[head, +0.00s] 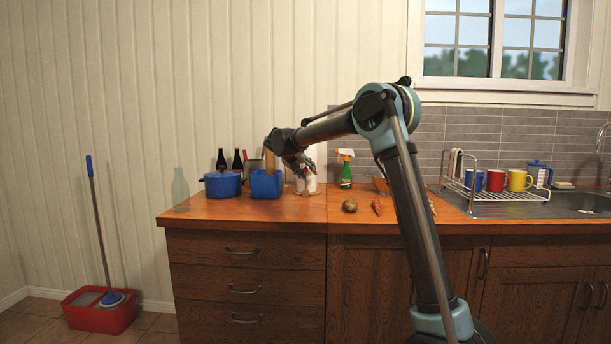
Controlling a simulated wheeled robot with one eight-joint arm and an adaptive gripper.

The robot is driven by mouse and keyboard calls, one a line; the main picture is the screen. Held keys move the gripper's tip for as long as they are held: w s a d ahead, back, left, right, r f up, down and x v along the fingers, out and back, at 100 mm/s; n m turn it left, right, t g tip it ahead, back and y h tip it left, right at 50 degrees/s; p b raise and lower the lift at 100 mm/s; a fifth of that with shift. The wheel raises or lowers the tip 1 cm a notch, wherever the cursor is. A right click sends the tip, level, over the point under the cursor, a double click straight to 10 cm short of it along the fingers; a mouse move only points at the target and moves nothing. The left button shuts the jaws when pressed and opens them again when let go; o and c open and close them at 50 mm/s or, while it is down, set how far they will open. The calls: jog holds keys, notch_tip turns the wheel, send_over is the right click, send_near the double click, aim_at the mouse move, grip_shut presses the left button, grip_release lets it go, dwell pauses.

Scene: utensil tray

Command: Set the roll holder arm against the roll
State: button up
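A white paper roll (311,183) stands upright on the wooden counter, between a blue square container and a green spray bottle. My gripper (303,171) is in front of the roll's upper part and hides much of it. I cannot tell whether my gripper touches the roll or whether its fingers are open or shut. The roll holder's arm cannot be made out behind my gripper; only a brownish base shows under the roll.
A blue container (266,184) and a blue pot (222,184) stand left of the roll, with dark bottles (221,160) behind. The spray bottle (345,172) stands at right. A potato (349,206) and a carrot (377,207) lie in front. The left front counter is clear.

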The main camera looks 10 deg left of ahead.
jog(key=shift+a, duration=0.2)
dwell(0.3)
jog(key=shift+s+a+r, duration=0.1)
jog(key=shift+s, duration=0.1)
jog(key=v, duration=1.1)
jog(key=shift+s+r, duration=0.1)
